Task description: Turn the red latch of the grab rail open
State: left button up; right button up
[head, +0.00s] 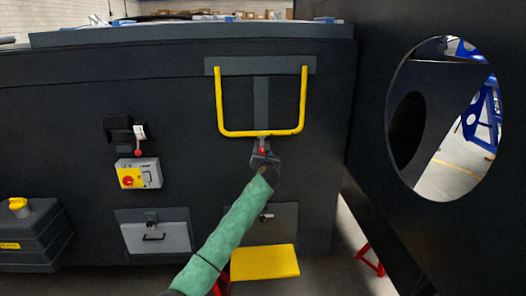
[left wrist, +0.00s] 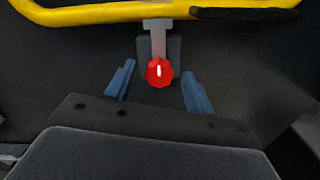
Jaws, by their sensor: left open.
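The yellow grab rail (head: 219,105) is a U-shaped bar on the dark chassis wall. The red latch (head: 262,150) sits just under the middle of its lower bar. In the left wrist view the red latch (left wrist: 159,72) is a faceted knob with a white mark, on a grey bracket below the yellow rail (left wrist: 100,14). My left gripper (head: 262,155) is at the latch. Its two blue fingers (left wrist: 159,88) are apart, one on each side of the knob, with a visible gap to it on both sides. My right gripper is not in view.
A grey box with a red knob on a yellow plate (head: 139,174) is on the wall to the left. A grey drawer panel (head: 157,238) and a yellow step (head: 264,262) are lower down. A dark panel with a round hole (head: 386,120) stands on the right.

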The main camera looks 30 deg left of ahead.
pick_arm(q)
jog(key=shift+w+a, duration=0.3)
jog(key=shift+w, duration=0.1)
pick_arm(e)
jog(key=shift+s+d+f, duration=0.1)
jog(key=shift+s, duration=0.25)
pick_arm(q)
jog(key=c, duration=1)
